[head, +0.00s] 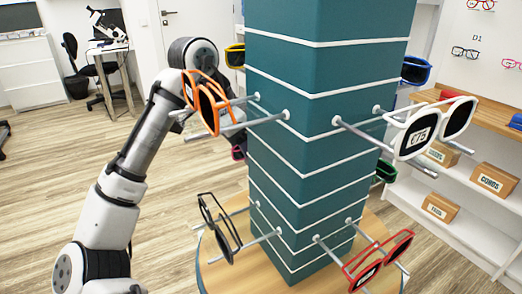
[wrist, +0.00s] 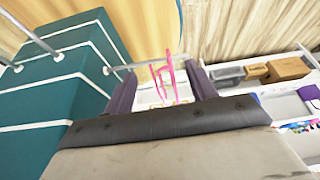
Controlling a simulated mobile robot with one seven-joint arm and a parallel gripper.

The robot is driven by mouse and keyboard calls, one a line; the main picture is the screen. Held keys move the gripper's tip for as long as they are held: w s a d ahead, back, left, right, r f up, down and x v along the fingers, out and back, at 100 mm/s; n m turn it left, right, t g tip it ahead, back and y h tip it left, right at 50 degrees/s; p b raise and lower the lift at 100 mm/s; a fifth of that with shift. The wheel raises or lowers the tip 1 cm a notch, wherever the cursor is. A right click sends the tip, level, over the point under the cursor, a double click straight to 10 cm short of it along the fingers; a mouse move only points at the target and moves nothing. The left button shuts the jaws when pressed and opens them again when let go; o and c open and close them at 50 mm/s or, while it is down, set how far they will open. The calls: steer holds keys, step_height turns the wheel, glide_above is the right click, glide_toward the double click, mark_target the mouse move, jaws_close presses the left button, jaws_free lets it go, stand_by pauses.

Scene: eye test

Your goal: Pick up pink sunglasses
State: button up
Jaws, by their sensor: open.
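The pink sunglasses (wrist: 169,78) show in the wrist view between the two dark fingers of my gripper (wrist: 161,74), apart from both as far as I can see. They hang at the end of a metal peg on the teal display column (wrist: 85,70). I cannot tell whether the fingertips reach around them in depth. My gripper is open and empty. In the head view, a small magenta frame (head: 238,153) shows at the column's left edge, mostly hidden behind it.
Orange sunglasses (head: 206,97) hang on pegs in front of my arm in the head view. Black (head: 218,229), red (head: 379,263) and white (head: 433,128) sunglasses hang on other pegs. White shelves (head: 440,195) with boxes stand at right. Open floor lies left.

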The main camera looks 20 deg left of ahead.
steer(key=c, duration=1)
steer(key=shift+c, duration=0.2)
